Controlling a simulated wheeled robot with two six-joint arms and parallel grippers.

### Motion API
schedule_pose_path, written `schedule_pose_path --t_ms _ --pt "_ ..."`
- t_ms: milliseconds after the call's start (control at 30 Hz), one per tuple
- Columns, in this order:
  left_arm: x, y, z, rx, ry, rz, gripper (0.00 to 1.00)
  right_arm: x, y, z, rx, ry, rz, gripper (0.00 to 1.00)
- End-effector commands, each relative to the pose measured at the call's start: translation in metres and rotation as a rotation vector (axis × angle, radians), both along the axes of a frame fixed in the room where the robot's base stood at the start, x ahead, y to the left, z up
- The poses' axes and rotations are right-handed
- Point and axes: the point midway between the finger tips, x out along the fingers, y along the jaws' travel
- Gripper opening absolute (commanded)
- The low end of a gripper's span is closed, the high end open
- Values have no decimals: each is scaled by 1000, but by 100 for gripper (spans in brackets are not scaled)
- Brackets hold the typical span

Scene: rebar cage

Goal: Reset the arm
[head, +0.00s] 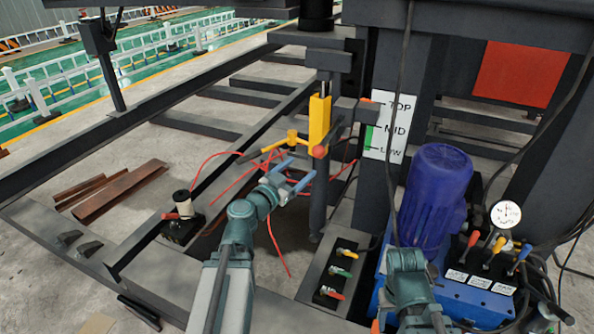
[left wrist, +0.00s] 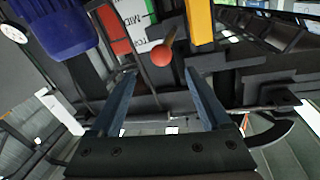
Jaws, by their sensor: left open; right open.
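My left gripper (head: 298,174) is open in the head view, with its blue fingers just below a yellow post (head: 319,118) and a lever with a red ball (head: 319,152). In the left wrist view the two fingers (left wrist: 160,82) stand apart with nothing held between them. The red ball (left wrist: 161,56) shows beyond the fingertips, near the yellow post (left wrist: 200,20); I cannot tell the exact gap. My right arm (head: 408,275) rises at the bottom, in front of a blue motor; its fingers do not show.
A blue motor (head: 434,195) and a pump unit with coloured levers (head: 494,252) stand at the right. A valve box (head: 337,272) and a black-based switch with a red lever (head: 180,228) are near my left arm. Red wires (head: 272,240) hang around the gripper. Rusty bars (head: 120,190) lie left.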

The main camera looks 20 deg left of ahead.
Motion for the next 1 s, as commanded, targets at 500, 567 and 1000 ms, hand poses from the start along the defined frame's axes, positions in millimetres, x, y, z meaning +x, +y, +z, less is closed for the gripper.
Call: schedule_pose_path --t_ms 500,567,1000 --pt "-17 -131 -24 -15 288 -333 80 0 0 32 0 0 0 50" --pt "-33 -169 -39 -8 429 -421 80 0 0 42 0 0 0 50" --pt "-186 -237 -115 270 1443 -183 80 0 0 101 0 0 -1 50"
